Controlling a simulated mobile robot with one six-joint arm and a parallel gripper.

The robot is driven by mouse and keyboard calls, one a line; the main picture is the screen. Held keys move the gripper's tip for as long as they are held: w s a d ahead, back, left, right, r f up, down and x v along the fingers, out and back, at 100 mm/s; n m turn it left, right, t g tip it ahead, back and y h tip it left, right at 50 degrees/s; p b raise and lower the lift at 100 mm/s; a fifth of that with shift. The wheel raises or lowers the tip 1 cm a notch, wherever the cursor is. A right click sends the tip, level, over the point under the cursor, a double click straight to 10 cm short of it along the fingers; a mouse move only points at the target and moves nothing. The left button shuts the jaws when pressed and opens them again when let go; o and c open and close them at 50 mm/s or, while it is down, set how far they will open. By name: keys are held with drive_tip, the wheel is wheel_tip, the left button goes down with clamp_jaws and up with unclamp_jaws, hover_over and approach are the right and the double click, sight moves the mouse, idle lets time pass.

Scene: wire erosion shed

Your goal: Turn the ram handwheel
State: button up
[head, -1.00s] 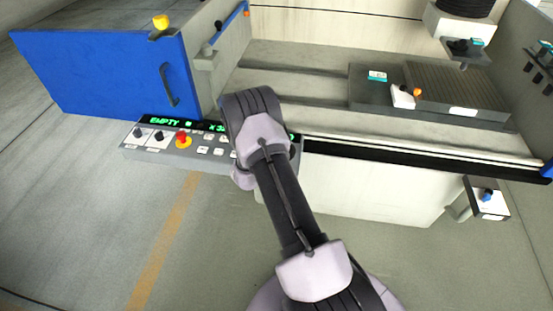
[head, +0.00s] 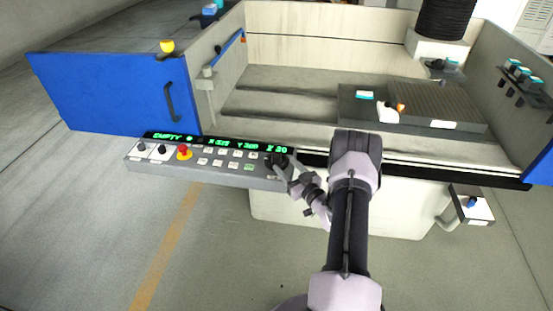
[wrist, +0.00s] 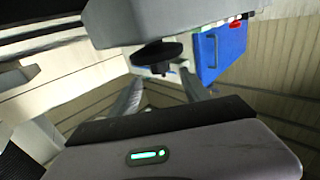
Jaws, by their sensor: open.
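The ram handwheel appears to be the black round wheel (head: 277,160) at the right end of the control panel (head: 215,171). In the wrist view the black wheel (wrist: 157,52) sits ahead of the fingers, with a short hub showing. My gripper (head: 282,168) is at the wheel in the head view, its jaws partly covering it. In the wrist view my gripper (wrist: 160,82) has its two fingers spread apart, with the wheel in line with the gap. Nothing is clearly held. I cannot tell whether a finger touches the wheel.
The panel has a red stop button (head: 184,150), small keys and a green display (head: 218,143). A blue door (head: 112,93) stands to the left. The machine tank with a dark block (head: 436,105) lies behind. The floor in front is clear.

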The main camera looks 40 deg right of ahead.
sight(279, 158)
drive_tip(key=w, duration=0.2)
drive_tip(key=w+b, duration=0.1)
drive_tip(key=w, duration=0.1)
drive_tip(key=w+d, duration=0.1)
drive_tip(key=w, duration=0.2)
drive_tip(key=shift+w, duration=0.1)
clamp_jaws()
